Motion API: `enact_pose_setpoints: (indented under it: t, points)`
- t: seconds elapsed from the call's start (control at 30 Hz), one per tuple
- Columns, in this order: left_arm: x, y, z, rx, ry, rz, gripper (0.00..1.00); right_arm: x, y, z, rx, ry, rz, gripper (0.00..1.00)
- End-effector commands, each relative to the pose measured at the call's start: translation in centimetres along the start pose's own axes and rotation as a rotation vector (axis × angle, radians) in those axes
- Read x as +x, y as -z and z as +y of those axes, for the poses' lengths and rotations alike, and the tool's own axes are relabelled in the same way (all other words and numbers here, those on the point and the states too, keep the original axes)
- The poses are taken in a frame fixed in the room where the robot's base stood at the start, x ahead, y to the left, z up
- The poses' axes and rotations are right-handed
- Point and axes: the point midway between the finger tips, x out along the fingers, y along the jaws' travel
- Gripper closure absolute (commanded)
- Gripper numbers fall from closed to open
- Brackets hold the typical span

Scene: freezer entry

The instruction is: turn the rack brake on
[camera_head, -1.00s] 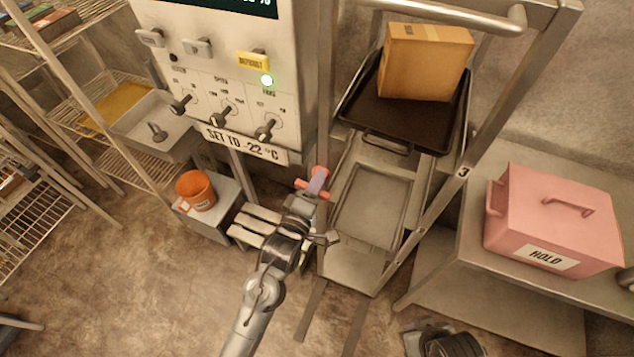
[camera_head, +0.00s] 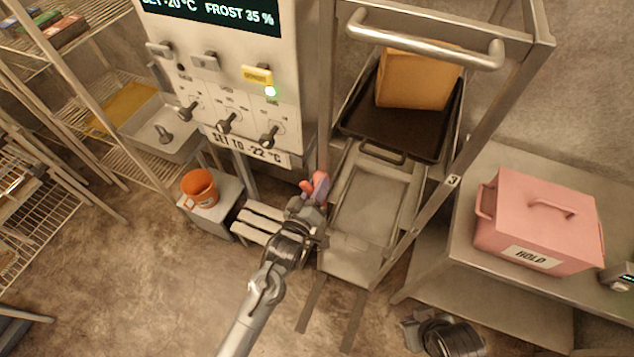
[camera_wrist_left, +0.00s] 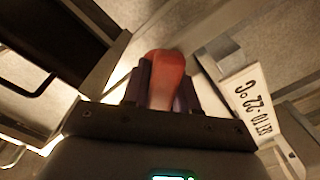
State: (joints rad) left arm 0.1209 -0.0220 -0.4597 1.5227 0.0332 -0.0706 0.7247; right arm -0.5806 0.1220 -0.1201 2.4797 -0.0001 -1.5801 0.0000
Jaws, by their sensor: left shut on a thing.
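The rack brake shows as a small red lever (camera_head: 320,185) on the left upright of the rack, beside the control panel. My left gripper (camera_head: 311,198) is at this lever and shut on it. In the left wrist view, the rounded red lever (camera_wrist_left: 165,78) sits between the two dark fingers (camera_wrist_left: 163,92). The fingers and wrist hide the lever's lower part. A dark wrist-like part (camera_head: 445,335) at the bottom edge appears to be my right arm; its fingers cannot be made out.
The rack (camera_head: 410,235) holds a dark tray (camera_head: 400,130) with a cardboard box (camera_head: 418,80). The control panel (camera_head: 228,80) is left of the lever. An orange bucket (camera_head: 199,188) stands lower left. A pink bin (camera_head: 540,222) sits on the right table. Floor is open at lower left.

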Motion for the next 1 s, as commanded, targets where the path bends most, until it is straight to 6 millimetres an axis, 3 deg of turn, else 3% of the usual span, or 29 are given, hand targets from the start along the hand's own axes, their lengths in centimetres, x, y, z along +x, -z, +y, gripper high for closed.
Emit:
enact_pose_setpoints:
  t: [0.5, 1.0]
  points:
    - [0.0, 0.0, -0.1, 0.468, 0.001, -0.003, 1.00, -2.5, 0.8, -0.1, 0.006, 0.005, 0.001, 1.00]
    - [0.0, 0.0, -0.3, 0.694, 0.001, -0.002, 1.00, -3.1, 1.0, 0.2, -0.003, -0.003, 0.000, 1.00]
